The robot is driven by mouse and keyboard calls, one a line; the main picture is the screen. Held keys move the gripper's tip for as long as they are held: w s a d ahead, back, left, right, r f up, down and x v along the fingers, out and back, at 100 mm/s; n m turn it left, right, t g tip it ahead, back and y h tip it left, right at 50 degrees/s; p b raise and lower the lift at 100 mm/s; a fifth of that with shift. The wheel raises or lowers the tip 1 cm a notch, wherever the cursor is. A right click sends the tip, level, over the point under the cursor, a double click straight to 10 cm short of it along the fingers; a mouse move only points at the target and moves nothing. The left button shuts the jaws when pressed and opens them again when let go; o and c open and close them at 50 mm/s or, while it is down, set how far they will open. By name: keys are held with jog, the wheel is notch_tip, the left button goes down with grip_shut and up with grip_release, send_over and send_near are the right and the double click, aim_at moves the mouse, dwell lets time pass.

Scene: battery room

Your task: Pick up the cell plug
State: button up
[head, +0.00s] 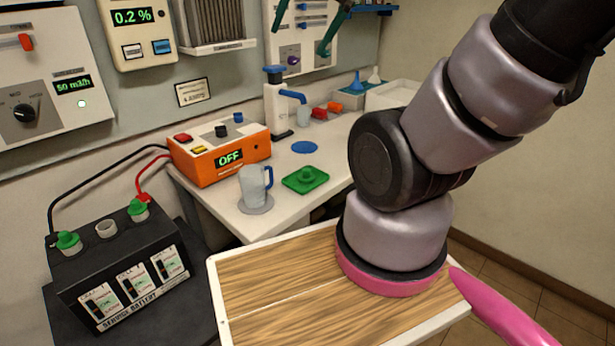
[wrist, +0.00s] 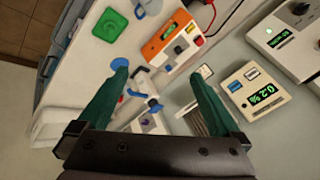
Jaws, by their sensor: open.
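A round green cell plug (head: 306,174) sits on a square green holder (head: 291,184) on the white bench, right of the jug. Both show in the wrist view at upper left, the plug (wrist: 112,25) on the holder (wrist: 98,29). Two similar green plugs (head: 68,240) stand on the black battery (head: 120,262) at lower left; the middle port (head: 105,229) between them shows an open pale ring. My gripper (head: 299,42) has teal fingers, apart and empty, high near the back wall. The wrist view shows the open fingers (wrist: 157,72) too, away from the plug.
A clear jug (head: 252,184) with a blue handle stands close left of the holder. An orange box reading OFF (head: 218,155) is behind it. A white dispenser with a blue spout (head: 277,105) stands further back. A wooden-topped tray (head: 285,270) is in front.

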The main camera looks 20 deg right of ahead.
jog(key=w+f+m+g+y, duration=0.1)
jog(key=w+f+m+g, duration=0.1)
jog(key=w+f+m, duration=0.3)
jog(key=m+g+h, duration=0.2)
jog(key=m+g, duration=0.2)
jog(key=m, duration=0.8)
send_over(306, 169)
jog(key=f, duration=3)
jog(key=shift+s+d, duration=0.15)
jog(key=shift+s, duration=0.15)
jog(key=shift+t, duration=0.3)
jog(key=shift+w+f, duration=0.2)
jog(key=shift+f, duration=2.85)
jog(key=c, duration=1.4)
